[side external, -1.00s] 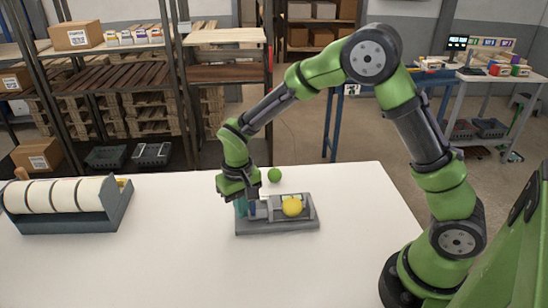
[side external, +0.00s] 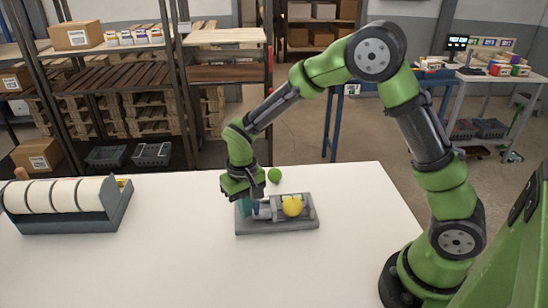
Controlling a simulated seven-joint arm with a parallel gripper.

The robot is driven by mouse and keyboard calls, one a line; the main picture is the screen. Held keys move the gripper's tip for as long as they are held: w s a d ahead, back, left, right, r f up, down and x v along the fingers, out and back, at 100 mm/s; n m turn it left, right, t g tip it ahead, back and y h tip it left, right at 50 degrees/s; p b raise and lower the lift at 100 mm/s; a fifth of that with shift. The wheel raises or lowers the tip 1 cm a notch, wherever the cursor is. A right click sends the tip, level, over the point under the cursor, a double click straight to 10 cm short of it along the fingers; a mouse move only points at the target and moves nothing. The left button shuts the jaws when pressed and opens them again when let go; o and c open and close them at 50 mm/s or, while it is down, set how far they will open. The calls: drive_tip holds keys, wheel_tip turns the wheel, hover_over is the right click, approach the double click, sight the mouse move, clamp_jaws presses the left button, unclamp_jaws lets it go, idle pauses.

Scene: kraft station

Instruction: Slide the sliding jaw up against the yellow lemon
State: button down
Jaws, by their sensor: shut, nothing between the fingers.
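The yellow lemon (side external: 292,206) sits in the grey vise-like fixture (side external: 275,226) on the white table. The sliding jaw (side external: 265,209) is the light grey part just left of the lemon; I cannot tell whether the two touch. My gripper (side external: 252,208) points down at the left part of the fixture, beside the jaw on its left. Its fingers are shut with nothing between them, and the tips are partly hidden. A teal part (side external: 241,208) stands at the fixture's left end, partly behind the gripper.
A green round fruit (side external: 274,175) lies on the table behind the fixture. A dark rack with several white rolls (side external: 58,203) stands at the left of the table. The table (side external: 170,265) is clear between rack and fixture and in front.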

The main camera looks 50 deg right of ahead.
sight(258, 213)
drive_tip(key=shift+s+d, duration=0.85)
drive_tip(key=shift+d, duration=0.05)
drive_tip(key=shift+s+d, duration=0.2)
drive_tip(key=shift+d, duration=0.05)
idle(0.3)
drive_tip(key=shift+w+a, duration=0.1)
drive_tip(key=shift+a, duration=0.05)
idle(0.4)
drive_tip(key=shift+w+a, duration=0.2)
drive_tip(key=shift+r, duration=3.5)
